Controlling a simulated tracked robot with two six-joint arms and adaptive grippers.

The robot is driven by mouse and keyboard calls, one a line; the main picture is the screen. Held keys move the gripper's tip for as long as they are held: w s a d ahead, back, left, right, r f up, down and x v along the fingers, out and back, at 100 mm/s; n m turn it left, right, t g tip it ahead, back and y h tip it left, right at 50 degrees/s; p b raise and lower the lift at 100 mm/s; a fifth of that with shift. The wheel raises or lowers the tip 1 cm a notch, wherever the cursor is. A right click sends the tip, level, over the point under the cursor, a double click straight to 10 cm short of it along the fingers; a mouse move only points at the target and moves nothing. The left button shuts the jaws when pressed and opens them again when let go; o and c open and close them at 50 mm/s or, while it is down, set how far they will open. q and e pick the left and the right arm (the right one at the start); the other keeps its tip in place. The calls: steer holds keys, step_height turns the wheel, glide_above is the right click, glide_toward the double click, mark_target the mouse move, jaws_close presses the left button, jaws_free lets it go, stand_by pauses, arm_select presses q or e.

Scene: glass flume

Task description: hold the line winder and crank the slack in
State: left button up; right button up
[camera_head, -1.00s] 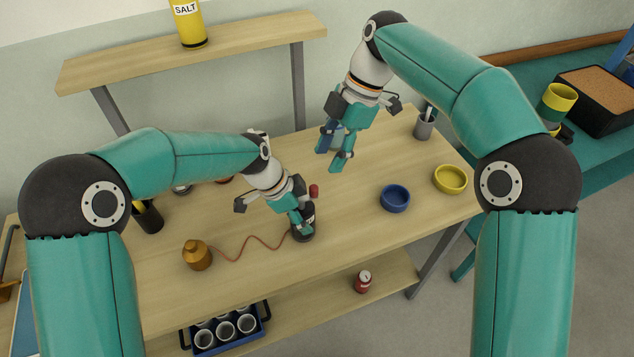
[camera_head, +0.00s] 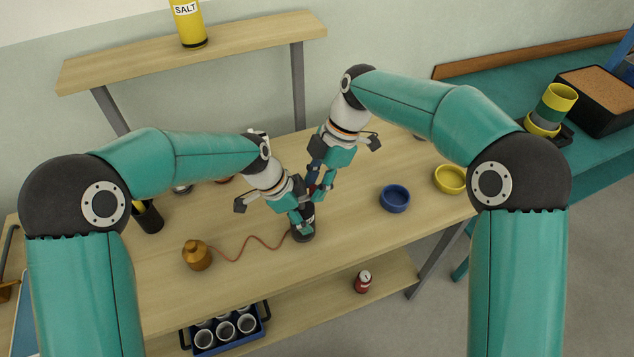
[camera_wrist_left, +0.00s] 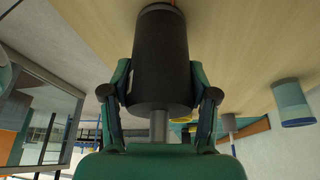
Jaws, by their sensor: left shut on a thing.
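The line winder (camera_head: 303,235) stands upright on the wooden table, a dark cylinder with a grey shaft that shows in the left wrist view (camera_wrist_left: 160,60). My left gripper (camera_head: 304,216) is shut on its body, one finger on each side. A wavy orange-red line (camera_head: 245,242) runs slack across the table from the winder to a brass-coloured weight (camera_head: 197,255).
A blue bowl (camera_head: 395,199) and a yellow bowl (camera_head: 450,179) stand to the right. A black cup (camera_head: 149,217) stands at the left. A crate of cups (camera_head: 226,330) and a red can (camera_head: 363,281) are on the lower shelf. The table's front is clear.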

jaws_close()
steer(key=shift+s+m, duration=0.1)
steer(key=shift+m, duration=0.4)
stand_by(0.3)
steer(key=shift+s+a+m+t, duration=0.1)
steer(key=shift+s+m+t, duration=0.4)
steer(key=shift+m, duration=0.9)
steer(key=shift+s+a+m+t, duration=0.1)
steer(key=shift+s+m+t, duration=0.2)
steer(key=shift+m+t, duration=0.75)
steer(key=shift+s+a+m+t, duration=0.1)
steer(key=shift+s+m+t, duration=0.25)
steer(key=shift+m, duration=1.4)
steer(key=shift+o, duration=2.3)
jaws_free()
